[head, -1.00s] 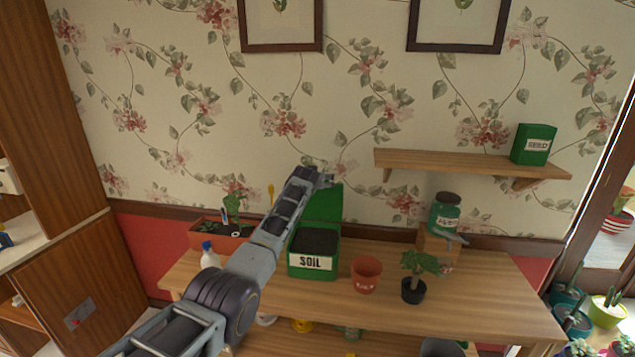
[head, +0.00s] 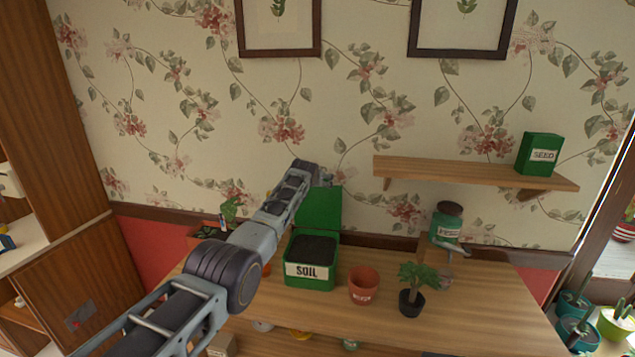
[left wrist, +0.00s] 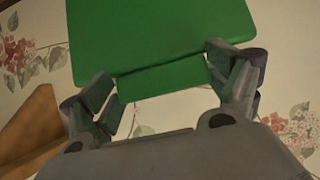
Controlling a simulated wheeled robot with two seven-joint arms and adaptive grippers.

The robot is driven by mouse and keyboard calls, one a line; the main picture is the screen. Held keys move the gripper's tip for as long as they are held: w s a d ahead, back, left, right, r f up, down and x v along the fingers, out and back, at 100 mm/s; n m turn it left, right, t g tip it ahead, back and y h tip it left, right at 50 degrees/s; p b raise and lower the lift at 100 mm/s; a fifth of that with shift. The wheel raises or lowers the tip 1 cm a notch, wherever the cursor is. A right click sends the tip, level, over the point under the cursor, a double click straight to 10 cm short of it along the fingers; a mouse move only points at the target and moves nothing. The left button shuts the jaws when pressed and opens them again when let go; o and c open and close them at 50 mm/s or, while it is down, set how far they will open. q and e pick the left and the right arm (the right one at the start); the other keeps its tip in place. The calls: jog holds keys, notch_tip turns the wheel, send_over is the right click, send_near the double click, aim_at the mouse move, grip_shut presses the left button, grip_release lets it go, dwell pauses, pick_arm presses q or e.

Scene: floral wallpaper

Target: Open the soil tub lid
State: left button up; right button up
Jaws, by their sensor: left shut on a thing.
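The green soil tub (head: 309,281) with a white SOIL label stands on the wooden table, dark soil showing inside. Its green lid (head: 320,208) stands raised at the tub's back edge, so the top is open. My left arm reaches over the tub's left side to the lid; its gripper is largely hidden behind the lid in the head view. In the left wrist view my left gripper (left wrist: 163,80) is shut on the narrow green tab of the lid (left wrist: 160,35), a finger at each end. My right gripper is not in view.
A terracotta pot (head: 364,286) and a small potted plant (head: 411,300) stand right of the tub. A green jar (head: 446,222) stands farther right. The wall shelf (head: 470,171) holds a green seed box (head: 538,154). The table's right end is clear.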

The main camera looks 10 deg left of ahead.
pick_arm(q)
jog(key=shift+w+f, duration=0.2)
jog(key=shift+f, duration=0.05)
jog(key=shift+f, duration=0.1)
dwell(0.3)
jog(key=o, duration=1.2)
jog(key=shift+w, duration=0.2)
jog(key=shift+s+r, duration=0.3)
jog(key=shift+r, duration=0.1)
jog(key=shift+s+r, duration=0.2)
jog(key=shift+s, duration=0.05)
jog(key=shift+s, duration=0.2)
